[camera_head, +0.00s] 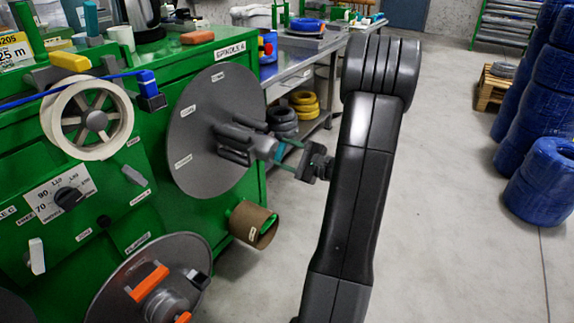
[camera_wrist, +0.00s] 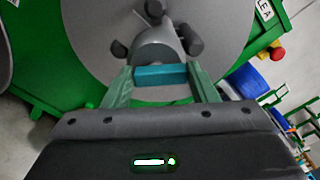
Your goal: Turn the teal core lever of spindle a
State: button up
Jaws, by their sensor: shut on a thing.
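Spindle a is a large grey disc (camera_head: 203,105) on the green machine's front, under a label reading "SPINDLE A". Dark grey prongs and a hub stand out from its middle. The teal core lever (camera_wrist: 160,75) lies across in front of the hub in the wrist view. In the head view a bit of teal (camera_head: 280,152) shows beside the hub, mostly hidden by my gripper. My gripper (camera_wrist: 160,83) has its two green fingers on either side of the lever, shut on it. In the head view my gripper (camera_head: 291,155) reaches the hub from the right.
A second disc with an orange lever (camera_head: 149,282) sits lower on the machine. A brown cardboard tube (camera_head: 251,225) sticks out below spindle a. A white spoked wheel (camera_head: 88,118) is at left. A steel bench (camera_head: 306,61) stands behind. Blue cable coils (camera_head: 541,182) are stacked at right, with clear floor between.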

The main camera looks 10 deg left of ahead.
jog(key=n+b, duration=0.4)
jog(key=b, duration=0.1)
jog(key=shift+s+f, duration=0.1)
jog(key=shift+f, duration=0.25)
jog(key=shift+s+r+n+b, duration=0.15)
jog(key=shift+n+b, duration=1)
jog(key=shift+n, duration=1.05)
jog(key=o, duration=1)
jog(key=shift+r, duration=0.1)
jog(key=p+v, duration=0.3)
jog(key=v, duration=1)
jog(key=shift+s+d+p, duration=0.1)
jog(key=shift+d+p, duration=0.2)
jog(key=shift+d, duration=0.05)
jog(key=shift+a, duration=0.1)
